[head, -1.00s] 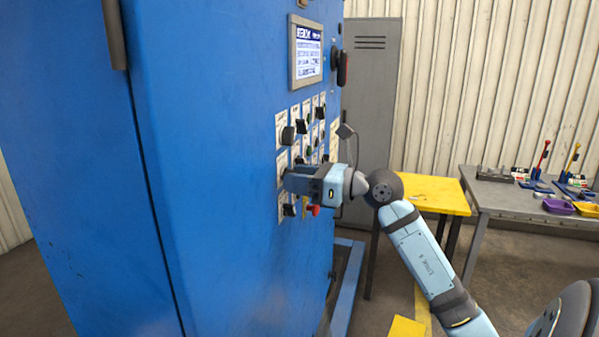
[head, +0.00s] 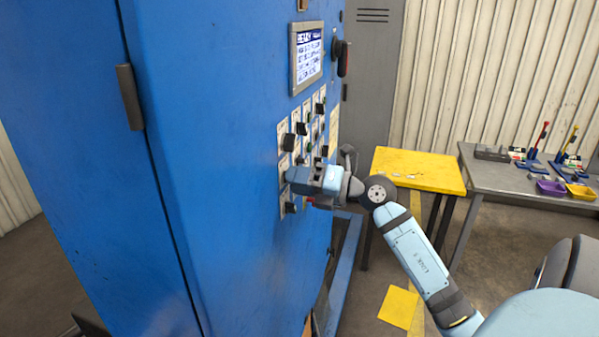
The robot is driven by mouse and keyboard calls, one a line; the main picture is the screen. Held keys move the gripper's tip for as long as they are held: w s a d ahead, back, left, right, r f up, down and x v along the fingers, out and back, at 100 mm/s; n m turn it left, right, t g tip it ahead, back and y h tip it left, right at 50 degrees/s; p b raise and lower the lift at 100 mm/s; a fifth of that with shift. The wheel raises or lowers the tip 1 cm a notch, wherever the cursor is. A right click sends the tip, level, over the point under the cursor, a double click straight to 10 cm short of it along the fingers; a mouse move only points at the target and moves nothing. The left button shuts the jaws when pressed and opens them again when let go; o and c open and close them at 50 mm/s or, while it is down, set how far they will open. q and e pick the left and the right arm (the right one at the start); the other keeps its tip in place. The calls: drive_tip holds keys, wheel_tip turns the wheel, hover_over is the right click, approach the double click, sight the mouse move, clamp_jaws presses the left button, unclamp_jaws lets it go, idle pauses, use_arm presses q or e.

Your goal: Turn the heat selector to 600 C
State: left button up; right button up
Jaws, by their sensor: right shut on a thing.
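The tall blue cabinet (head: 220,130) has a control panel on its right-hand face with several black knobs on pale label plates. A lit screen (head: 307,56) above them reads READY at the top; its smaller lines are too small to read. My right gripper (head: 289,175) is up against a knob in the left column, below another black knob (head: 289,142). It is shut on that knob, which its fingers hide. I cannot read the plate's markings or tell which setting the knob points to. My left gripper is not in view.
A black and red switch (head: 342,58) juts out beside the screen. A lower knob (head: 291,208) sits just under my gripper. A yellow table (head: 418,168) and a grey bench (head: 500,176) with trays and tools stand to the right.

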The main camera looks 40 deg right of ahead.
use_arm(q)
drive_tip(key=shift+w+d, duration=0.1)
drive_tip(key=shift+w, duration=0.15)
use_arm(e)
drive_tip(key=shift+r+m, duration=0.2)
drive_tip(key=shift+m, duration=4.6)
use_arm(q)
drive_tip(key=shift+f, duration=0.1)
use_arm(e)
drive_tip(key=o, duration=0.9)
drive_tip(key=shift+a, duration=0.1)
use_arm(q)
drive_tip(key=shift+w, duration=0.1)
